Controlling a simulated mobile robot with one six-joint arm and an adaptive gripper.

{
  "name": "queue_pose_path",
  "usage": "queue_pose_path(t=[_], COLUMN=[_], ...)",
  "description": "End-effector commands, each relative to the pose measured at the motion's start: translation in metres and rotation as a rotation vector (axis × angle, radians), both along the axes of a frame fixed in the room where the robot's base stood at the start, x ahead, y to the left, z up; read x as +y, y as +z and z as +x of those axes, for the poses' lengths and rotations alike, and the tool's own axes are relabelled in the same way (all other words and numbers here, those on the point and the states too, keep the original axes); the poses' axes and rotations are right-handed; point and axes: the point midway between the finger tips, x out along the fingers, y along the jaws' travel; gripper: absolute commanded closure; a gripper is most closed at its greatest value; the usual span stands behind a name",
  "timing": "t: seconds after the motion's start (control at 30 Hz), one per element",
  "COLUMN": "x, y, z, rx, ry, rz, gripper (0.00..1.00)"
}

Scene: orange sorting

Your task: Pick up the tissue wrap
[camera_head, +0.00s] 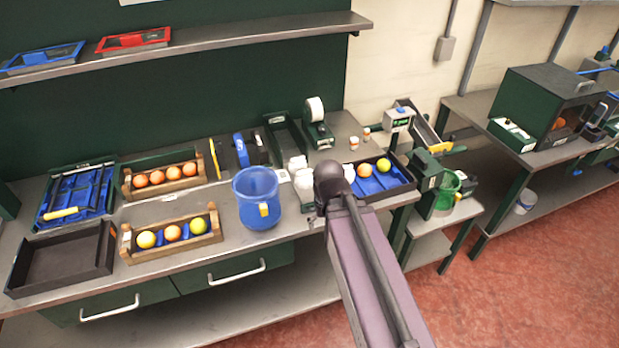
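Small white crumpled-looking pieces (299,170) lie on the bench just left of the dark rounded joint of my arm. They may be the tissue wrap, but they are too small to tell for sure. Another bit of white shows just right of that joint, mostly hidden. My purple arm link rises from the bottom right and ends in the dark joint over the bench. My gripper cannot be made out; it seems hidden behind or below this joint.
A blue bucket (257,201) stands left of my arm. Wooden crates (190,236) and a dark tray (399,187) hold fruit. An empty black tray (62,262) lies at the left front. A dispenser with a white roll (316,110) stands behind. A shelf (230,38) hangs above.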

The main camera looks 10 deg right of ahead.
Motion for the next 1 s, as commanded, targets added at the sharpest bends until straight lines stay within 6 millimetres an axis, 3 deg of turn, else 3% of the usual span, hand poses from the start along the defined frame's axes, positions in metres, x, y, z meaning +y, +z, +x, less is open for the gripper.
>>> queue_pose_path(t=[0.47, 0.63, 1.0], x=[0.0, 0.0, 0.0], y=[0.0, 0.0, 0.0], z=[0.0, 0.0, 0.0], rx=[0.0, 0.0, 0.0], ry=[0.0, 0.0, 0.0], rz=[0.0, 0.0, 0.0], gripper=[0.0, 0.43, 0.43])
